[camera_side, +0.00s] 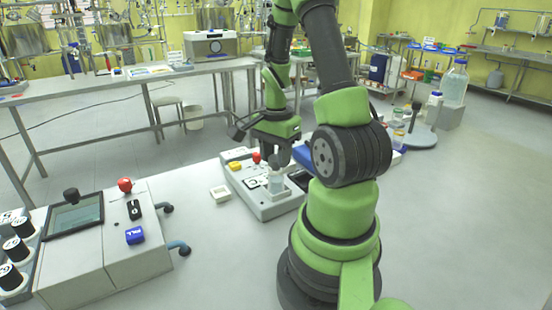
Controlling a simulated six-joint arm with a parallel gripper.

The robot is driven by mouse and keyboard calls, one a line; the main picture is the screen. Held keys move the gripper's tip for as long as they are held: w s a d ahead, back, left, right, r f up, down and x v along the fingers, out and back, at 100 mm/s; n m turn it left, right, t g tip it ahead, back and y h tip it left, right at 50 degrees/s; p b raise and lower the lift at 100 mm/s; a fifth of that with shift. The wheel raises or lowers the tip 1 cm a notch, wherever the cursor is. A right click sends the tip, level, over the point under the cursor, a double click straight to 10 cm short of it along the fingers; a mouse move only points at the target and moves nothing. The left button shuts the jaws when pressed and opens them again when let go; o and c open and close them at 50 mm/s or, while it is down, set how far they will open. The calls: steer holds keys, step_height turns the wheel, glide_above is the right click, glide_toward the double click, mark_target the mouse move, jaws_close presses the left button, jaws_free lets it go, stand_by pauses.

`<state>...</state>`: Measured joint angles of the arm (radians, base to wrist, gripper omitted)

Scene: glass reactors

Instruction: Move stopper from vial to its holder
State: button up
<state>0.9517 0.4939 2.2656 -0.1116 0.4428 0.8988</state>
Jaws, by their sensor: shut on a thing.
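A clear glass vial (276,183) stands upright on the grey-white bench device in the middle of the view. My gripper (280,159) points down just above the vial and is shut on the small dark stopper at its top. The fingers hide most of the stopper, and I cannot tell whether it still touches the vial's neck. A small white square dish (220,194) lies on the bench left of the device; I cannot tell whether it is the stopper's holder.
The device (271,208) carries a yellow button (235,166) and a red knob (256,157) left of the vial. A blue box (303,154) is behind to the right. A console with a screen (75,217) stands at the front left. Bench between console and device is mostly clear.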

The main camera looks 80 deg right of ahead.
mark_target(276, 157)
step_height(276, 157, up, 8)
steer(key=shift+w+r, duration=0.1)
steer(key=shift+r, duration=0.2)
steer(key=shift+w+d, duration=0.15)
steer(key=shift+w, duration=0.25)
steer(key=shift+w+a+f+n, duration=0.1)
steer(key=shift+w+f+n, duration=0.9)
steer(key=shift+w+f, duration=1.45)
steer(key=shift+w+a+f+n, duration=0.1)
steer(key=shift+w+f+n, duration=0.9)
steer(key=shift+w+f, duration=1.4)
steer(key=shift+w+a+f+n, duration=0.1)
steer(key=shift+w+f+n, duration=0.9)
steer(key=shift+w+f, duration=1.4)
steer(key=shift+s+f, duration=0.25)
steer(key=shift+f, duration=0.35)
steer(key=shift+s+f, duration=0.2)
steer(key=shift+f, duration=0.4)
steer(key=shift+f, duration=0.3)
steer(key=shift+f, duration=0.15)
